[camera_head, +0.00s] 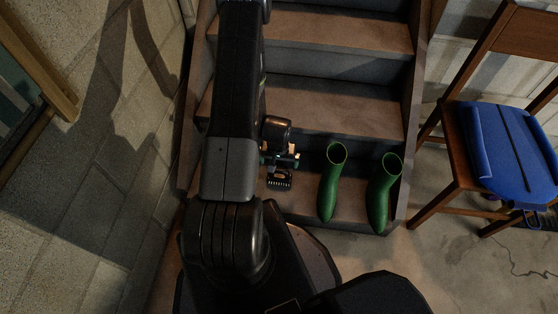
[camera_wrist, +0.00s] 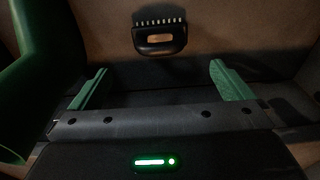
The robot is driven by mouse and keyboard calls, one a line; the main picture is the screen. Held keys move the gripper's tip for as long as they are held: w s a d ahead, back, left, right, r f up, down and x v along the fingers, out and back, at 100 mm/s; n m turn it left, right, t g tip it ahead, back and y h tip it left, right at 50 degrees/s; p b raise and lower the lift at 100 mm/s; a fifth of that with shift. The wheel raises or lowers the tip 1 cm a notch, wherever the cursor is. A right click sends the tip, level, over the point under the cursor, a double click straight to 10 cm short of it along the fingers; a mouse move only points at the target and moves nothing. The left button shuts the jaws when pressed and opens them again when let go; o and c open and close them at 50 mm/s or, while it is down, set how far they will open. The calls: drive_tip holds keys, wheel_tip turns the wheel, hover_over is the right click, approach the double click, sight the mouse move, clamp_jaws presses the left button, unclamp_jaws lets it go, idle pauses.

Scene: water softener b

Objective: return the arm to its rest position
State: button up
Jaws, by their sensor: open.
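My arm (camera_head: 233,110) reaches up along the left side of the wooden stairs. My gripper (camera_head: 280,160) hangs low over the stairs, to the right of the arm and left of the green boots. In the wrist view, my gripper (camera_wrist: 158,70) has its two green fingers wide apart, with nothing between them. A dark brush-like object (camera_head: 279,182) with a row of pale teeth lies just beyond the fingertips on the step; it also shows in the wrist view (camera_wrist: 160,38), apart from the fingers.
Two green boots (camera_head: 332,182) (camera_head: 383,193) stand on the low step right of my gripper. One boot (camera_wrist: 30,45) is close at left in the wrist view. A wooden chair with a blue item (camera_head: 510,148) stands at right. A block wall (camera_head: 85,160) is at left.

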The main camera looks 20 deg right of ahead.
sight(280, 176)
drive_tip(key=f+b, duration=0.3)
drive_tip(key=f, duration=0.1)
drive_tip(key=f+b, duration=0.2)
drive_tip(key=f, duration=0.2)
drive_tip(key=w+f+b, duration=0.1)
drive_tip(key=f+b, duration=0.2)
drive_tip(key=f, duration=0.1)
drive_tip(key=shift+w+d+b, duration=0.1)
drive_tip(key=shift+d+b, duration=0.2)
drive_tip(key=shift+d, duration=0.1)
drive_tip(key=shift+r, duration=0.15)
drive_tip(key=shift+f+b, duration=0.35)
drive_tip(key=shift+f, duration=0.15)
drive_tip(key=r+p, duration=0.3)
drive_tip(key=r, duration=0.1)
drive_tip(key=r+p, duration=0.8)
drive_tip(key=shift+w+a, duration=0.1)
drive_tip(key=shift+w, duration=0.15)
drive_tip(key=w+a+r+n+p, duration=0.2)
drive_tip(key=w+a+r+p, duration=0.3)
drive_tip(key=r, duration=0.9)
drive_tip(key=w+a+r+n+p, duration=0.2)
drive_tip(key=w+a+r+p, duration=0.3)
drive_tip(key=r, duration=0.9)
drive_tip(key=w+a+r+n+p, duration=0.2)
drive_tip(key=w+a+r+p, duration=0.3)
drive_tip(key=a+r+p, duration=0.4)
drive_tip(key=shift+a+r+y+p, duration=0.4)
drive_tip(key=shift+a+r, duration=0.8)
drive_tip(key=shift+r, duration=1.9)
